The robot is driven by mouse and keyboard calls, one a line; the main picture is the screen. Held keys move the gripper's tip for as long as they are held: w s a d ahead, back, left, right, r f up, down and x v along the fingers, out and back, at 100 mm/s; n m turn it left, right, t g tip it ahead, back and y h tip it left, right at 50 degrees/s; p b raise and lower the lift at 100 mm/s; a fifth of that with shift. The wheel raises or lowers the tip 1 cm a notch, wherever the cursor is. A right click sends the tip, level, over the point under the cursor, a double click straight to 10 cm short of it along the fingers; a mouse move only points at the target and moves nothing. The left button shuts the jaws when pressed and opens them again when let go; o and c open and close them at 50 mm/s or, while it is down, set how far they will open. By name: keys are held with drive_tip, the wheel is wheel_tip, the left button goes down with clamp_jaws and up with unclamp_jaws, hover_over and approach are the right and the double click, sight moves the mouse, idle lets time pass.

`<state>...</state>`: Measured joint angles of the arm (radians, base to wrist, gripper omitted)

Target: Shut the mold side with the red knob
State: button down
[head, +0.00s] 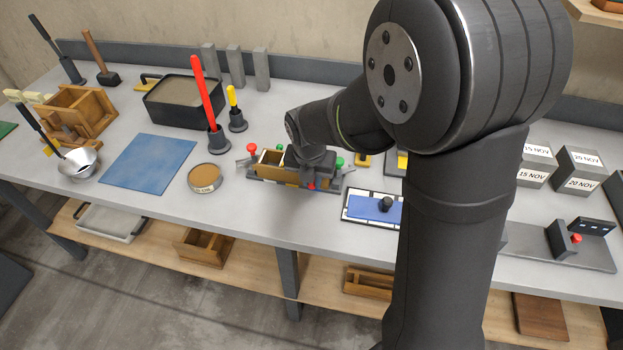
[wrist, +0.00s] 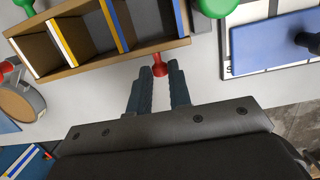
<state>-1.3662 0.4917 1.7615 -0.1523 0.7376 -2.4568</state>
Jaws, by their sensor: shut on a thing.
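The brown mold (head: 270,158) stands on the bench below my wrist. In the wrist view the mold (wrist: 137,48) shows at the top left as a row of open compartments with white, yellow and blue dividers. A red knob (wrist: 160,66) sticks out from its near long side, toward me. My gripper (wrist: 160,78) is shut on this red knob, its two dark fingers on either side of it. The red knob shows just below my gripper in the head view (head: 311,186). I cannot tell whether that side is fully against the mold's ends.
Another red knob (head: 252,148) is at the mold's left end, and a green knob (head: 340,162) at its right. A round tin (head: 205,177) stands left of the mold. A blue-topped board (head: 372,208) lies to the right. The bench front is clear.

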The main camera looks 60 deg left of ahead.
drive_tip(key=shift+a, duration=0.1)
drive_tip(key=c, duration=1.3)
unclamp_jaws()
drive_tip(key=r, duration=0.5)
drive_tip(key=s+d+r, duration=0.1)
drive_tip(key=r, duration=0.5)
drive_tip(key=s+d+r, duration=0.1)
drive_tip(key=r, duration=0.5)
drive_tip(key=shift+s+d, duration=0.1)
drive_tip(key=shift+d, duration=0.1)
drive_tip(key=f, duration=0.5)
drive_tip(key=w+a+f, duration=0.1)
drive_tip(key=f, duration=0.5)
drive_tip(key=w+a+f, duration=0.1)
drive_tip(key=f, duration=0.5)
drive_tip(key=shift+w+a, duration=0.1)
drive_tip(key=shift+a, duration=0.05)
